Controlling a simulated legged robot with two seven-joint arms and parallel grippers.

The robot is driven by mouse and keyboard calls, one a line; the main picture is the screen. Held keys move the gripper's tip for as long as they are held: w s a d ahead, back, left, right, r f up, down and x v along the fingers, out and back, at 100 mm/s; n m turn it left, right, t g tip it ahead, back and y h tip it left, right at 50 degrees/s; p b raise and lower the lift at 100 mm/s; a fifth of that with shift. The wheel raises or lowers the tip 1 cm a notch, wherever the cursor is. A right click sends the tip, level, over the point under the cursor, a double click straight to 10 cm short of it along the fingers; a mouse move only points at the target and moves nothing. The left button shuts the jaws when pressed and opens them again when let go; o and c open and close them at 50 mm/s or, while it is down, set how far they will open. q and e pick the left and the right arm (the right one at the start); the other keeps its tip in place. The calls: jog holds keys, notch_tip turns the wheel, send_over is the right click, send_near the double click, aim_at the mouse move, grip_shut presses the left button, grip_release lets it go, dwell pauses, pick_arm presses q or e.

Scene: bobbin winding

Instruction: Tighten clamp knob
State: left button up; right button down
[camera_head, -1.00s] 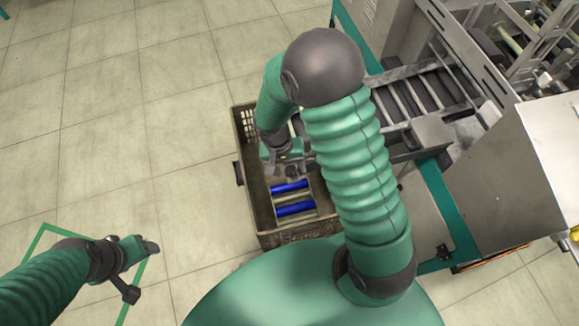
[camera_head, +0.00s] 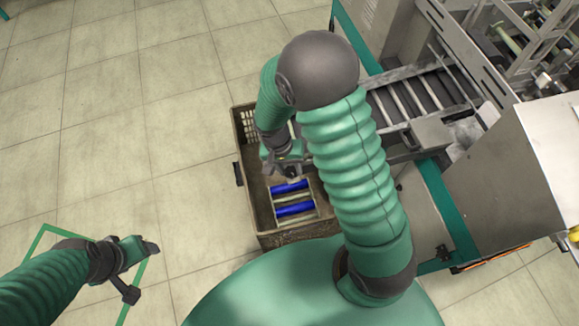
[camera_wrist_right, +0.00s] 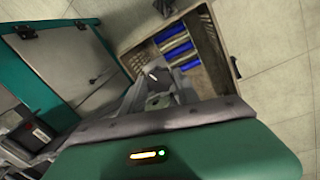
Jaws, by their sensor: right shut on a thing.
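My right gripper (camera_head: 290,174) is low inside a brown crate (camera_head: 295,238), just above blue and pale rods or bobbins (camera_head: 295,209). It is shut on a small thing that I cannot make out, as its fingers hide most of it. In the right wrist view, the gripper (camera_wrist_right: 160,88) points toward the crate, with blue cylinders (camera_wrist_right: 178,50) lying in a row beyond it. I cannot pick out a clamp knob in either view. My left gripper (camera_head: 138,246) hangs far to the left over the floor, and its jaws are too small to read.
A machine with a roller track (camera_head: 420,90) stands right of the crate, with a grey metal cover (camera_head: 510,175) and a teal frame post (camera_head: 440,205). My own right arm hides part of the track and crate. The tiled floor (camera_head: 120,130) at the left is clear.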

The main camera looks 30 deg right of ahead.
jog(key=m+p, duration=0.2)
jog(key=m, duration=0.3)
jog(key=shift+r, duration=0.15)
jog(key=m+p, duration=0.3)
jog(key=m, duration=0.2)
jog(key=shift+p, duration=0.4)
jog(key=m+p, duration=0.3)
jog(key=m, duration=0.2)
jog(key=shift+r+m+t+p, duration=0.1)
jog(key=shift+m+t+p, duration=0.2)
jog(key=shift+m+p, duration=0.1)
jog(key=m+p, duration=0.2)
jog(key=m, duration=0.1)
jog(key=shift+m+p, duration=0.3)
jog(key=shift+m, duration=0.1)
jog(key=shift+m+p, duration=0.4)
jog(key=shift+m, duration=0.4)
jog(key=shift+w+f, duration=0.1)
jog(key=shift+f, duration=0.1)
